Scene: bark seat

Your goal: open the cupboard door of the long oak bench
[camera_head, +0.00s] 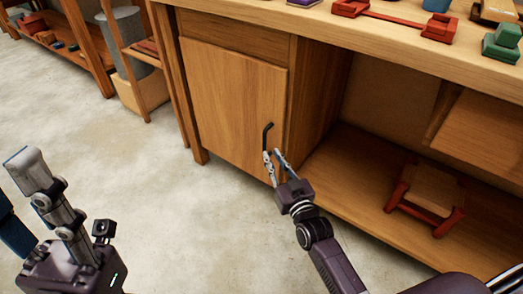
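The long oak bench (390,42) runs across the upper right. Its cupboard door (225,95) is a plain wooden panel, closed flush in the front. A black bar handle (267,134) stands upright near the door's right edge. My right gripper (271,154) is at the lower end of the handle, its two fingers apart. One finger overlaps the handle's lower end in the picture; I cannot tell whether it touches. My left gripper (18,188) is low at the left, far from the door, with its fingers apart and empty.
An open bay right of the cupboard holds a small red-and-wood stool (427,193). Red tools (398,20) and a green block (503,42) lie on the benchtop. A grey cylinder (127,42) stands at a wooden rack on the left. The concrete floor (180,200) before the door is clear.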

